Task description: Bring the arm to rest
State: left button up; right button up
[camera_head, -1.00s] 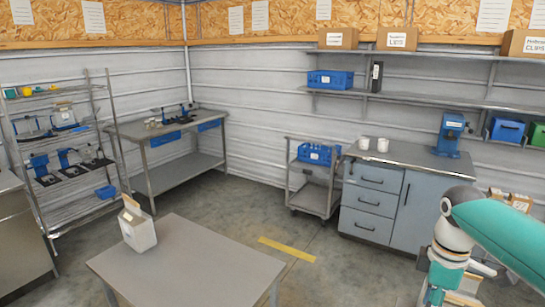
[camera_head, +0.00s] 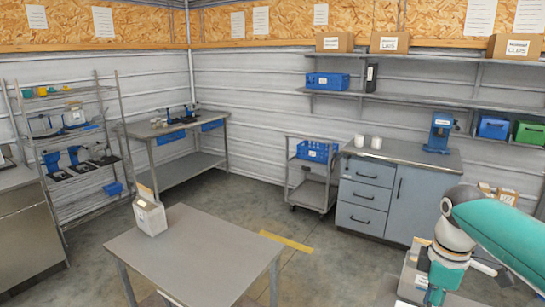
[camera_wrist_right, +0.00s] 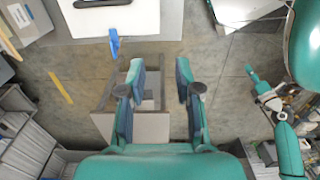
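My right arm (camera_head: 485,225) comes in from the right edge in the head view and bends down toward the bottom edge. Floor and a grey surface show beyond the fingers. My left gripper is not seen in the head view.
A grey table (camera_head: 205,260) stands in front with a white carton (camera_head: 150,214) on its far left corner. A trolley with a blue crate (camera_head: 316,151), a drawer cabinet (camera_head: 366,205), a workbench (camera_head: 165,128) and a wire rack (camera_head: 75,140) line the walls.

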jog(key=s+a+f+m+y+b, duration=0.15)
jog(key=a+f, duration=0.25)
jog(key=f, duration=0.7)
jog(key=a+f+m+b, duration=0.2)
jog(key=a+f, duration=0.2)
jog(key=f, duration=0.7)
jog(key=s+a+f+m+y+b, duration=0.15)
jog(key=a+f, duration=0.25)
jog(key=f, duration=0.7)
jog(key=s+a+f+m+b, duration=0.2)
jog(key=s+a+f+m, duration=0.1)
jog(key=s+f, duration=0.5)
jog(key=s+a+f+m+y+b, duration=0.1)
jog(key=s+a+f+m+b, duration=0.2)
jog(key=s+f+m, duration=0.3)
jog(key=s+a+f, duration=0.1)
jog(key=s, duration=0.2)
jog(key=shift+f+t, duration=0.3)
jog(key=shift+f, duration=0.1)
